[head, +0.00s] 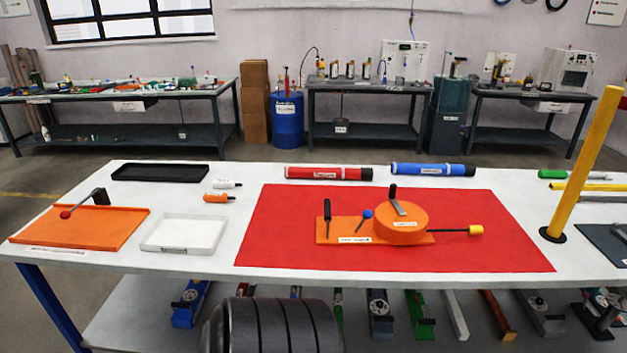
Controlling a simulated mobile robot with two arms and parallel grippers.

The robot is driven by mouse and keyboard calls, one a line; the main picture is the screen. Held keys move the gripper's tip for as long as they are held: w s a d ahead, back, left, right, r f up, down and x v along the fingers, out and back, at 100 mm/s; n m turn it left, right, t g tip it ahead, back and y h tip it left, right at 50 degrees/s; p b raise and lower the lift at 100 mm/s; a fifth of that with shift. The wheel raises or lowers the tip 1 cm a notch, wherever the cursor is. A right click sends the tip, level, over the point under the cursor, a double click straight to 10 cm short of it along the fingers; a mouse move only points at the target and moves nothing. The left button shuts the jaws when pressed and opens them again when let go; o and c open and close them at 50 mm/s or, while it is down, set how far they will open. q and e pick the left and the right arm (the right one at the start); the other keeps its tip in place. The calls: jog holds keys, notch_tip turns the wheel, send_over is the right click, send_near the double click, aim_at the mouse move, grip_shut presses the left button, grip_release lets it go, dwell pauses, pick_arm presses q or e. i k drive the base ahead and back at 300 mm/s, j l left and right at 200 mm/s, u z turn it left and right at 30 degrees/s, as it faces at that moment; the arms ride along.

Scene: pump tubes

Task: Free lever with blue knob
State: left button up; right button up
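The lever with the blue knob (367,214) stands tilted on the orange pump base (340,231), its thin dark rod running down to the left. To its right is the round orange pump body (405,222), with a black-tipped grey lever (397,205) on top. To its left a black-handled lever (327,210) stands nearly upright on the base. A rod with a yellow knob (475,230) sticks out to the right. Whether anything holds the blue-knob lever is too small to tell. Neither of my grippers is in view.
The pump sits on a red mat (290,215). An orange tray (110,228) holding a red-knobbed lever (82,206) and a white tray (185,222) lie left. Red (325,173) and blue (430,169) tubes lie behind. A yellow post (585,155) rises at right.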

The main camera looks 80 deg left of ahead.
aim_at(367, 214)
jog(key=u, duration=2.05)
jog(key=i+j, duration=0.95)
jog(key=j, duration=0.2)
jog(key=z, duration=1.6)
